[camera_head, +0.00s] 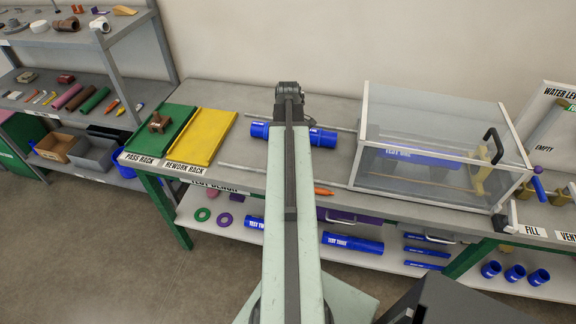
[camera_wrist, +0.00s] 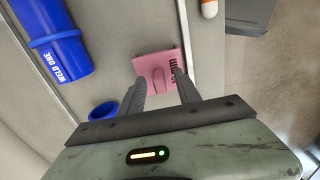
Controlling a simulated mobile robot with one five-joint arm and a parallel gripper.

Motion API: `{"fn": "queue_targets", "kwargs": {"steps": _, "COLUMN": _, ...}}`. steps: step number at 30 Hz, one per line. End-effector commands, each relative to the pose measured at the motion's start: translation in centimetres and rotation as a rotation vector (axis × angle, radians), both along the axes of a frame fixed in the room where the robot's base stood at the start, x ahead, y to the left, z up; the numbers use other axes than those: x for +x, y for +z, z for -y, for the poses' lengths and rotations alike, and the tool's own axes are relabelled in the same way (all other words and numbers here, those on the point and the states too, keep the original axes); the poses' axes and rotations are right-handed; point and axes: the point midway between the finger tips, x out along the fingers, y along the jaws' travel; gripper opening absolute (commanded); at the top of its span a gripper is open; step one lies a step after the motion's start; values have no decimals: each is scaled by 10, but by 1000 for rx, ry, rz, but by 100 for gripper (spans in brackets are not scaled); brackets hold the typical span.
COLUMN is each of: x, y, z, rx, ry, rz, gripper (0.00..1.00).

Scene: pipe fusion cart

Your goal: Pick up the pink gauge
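The pink gauge (camera_wrist: 155,66), a flat pink plate with dark lettering and a raised rounded part, lies on a grey surface in the wrist view. My gripper (camera_wrist: 159,80) is open, with its two dark fingers pointing at the gauge. The fingertips overlap the gauge's near part in the picture, the right one covering some of its lettering. I cannot tell whether they touch it. Nothing is held between the fingers. In the head view my arm covers the middle of the bench, and I cannot make out the gauge or my gripper there.
A blue tube marked "WELD ONE" (camera_wrist: 58,58) lies left of the gauge, with a blue ring (camera_wrist: 103,110) nearer. An orange-tipped stick (camera_head: 323,192) lies near the bench's front edge. A clear-walled box (camera_head: 440,125) stands right; a yellow rack (camera_head: 204,137) is left.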

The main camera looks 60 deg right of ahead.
Motion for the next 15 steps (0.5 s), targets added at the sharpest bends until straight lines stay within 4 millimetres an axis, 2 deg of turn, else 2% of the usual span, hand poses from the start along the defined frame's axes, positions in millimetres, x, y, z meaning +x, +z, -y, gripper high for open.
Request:
{"fn": "queue_targets", "kwargs": {"steps": 4, "x": 0, "y": 2, "z": 0, "rx": 0, "ry": 0, "rz": 0, "gripper": 40}}
{"fn": "queue_targets", "kwargs": {"steps": 8, "x": 0, "y": 2, "z": 0, "rx": 0, "ry": 0, "rz": 0, "gripper": 4}}
{"fn": "queue_targets", "kwargs": {"steps": 9, "x": 0, "y": 2, "z": 0, "rx": 0, "ry": 0, "rz": 0, "gripper": 0}}
{"fn": "queue_targets", "kwargs": {"steps": 15, "x": 0, "y": 2, "z": 0, "rx": 0, "ry": 0, "rz": 0, "gripper": 0}}
